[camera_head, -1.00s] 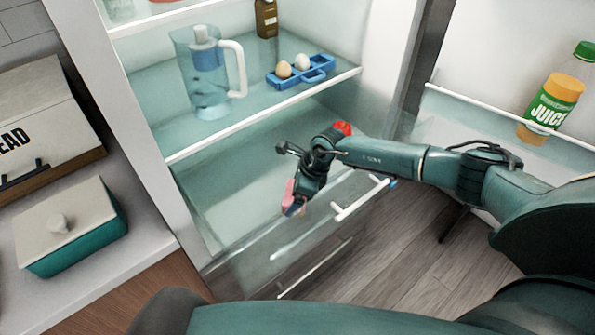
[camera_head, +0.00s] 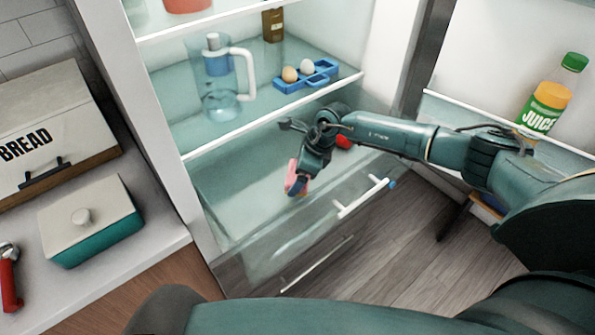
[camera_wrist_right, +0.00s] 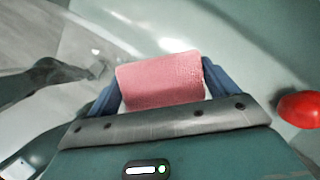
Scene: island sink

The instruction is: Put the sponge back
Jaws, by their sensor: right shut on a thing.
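A pink sponge (camera_head: 291,178) is held between the fingers of my right gripper (camera_head: 297,187). In the right wrist view the sponge (camera_wrist_right: 160,80) spans the gap between the two blue fingers. In the head view the sponge is over the fridge's lower glass area, by the clear drawer front (camera_head: 285,228), below the middle shelf. I cannot tell whether it touches a surface. My left gripper is not in view.
A red round object (camera_head: 343,142) lies in the lower fridge area by my right arm. The middle shelf holds a water jug (camera_head: 220,85), a blue egg tray (camera_head: 318,77) with eggs, and a brown bottle (camera_head: 272,24). A juice bottle (camera_head: 548,98) stands in the door. A teal box (camera_head: 100,240) sits on the counter.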

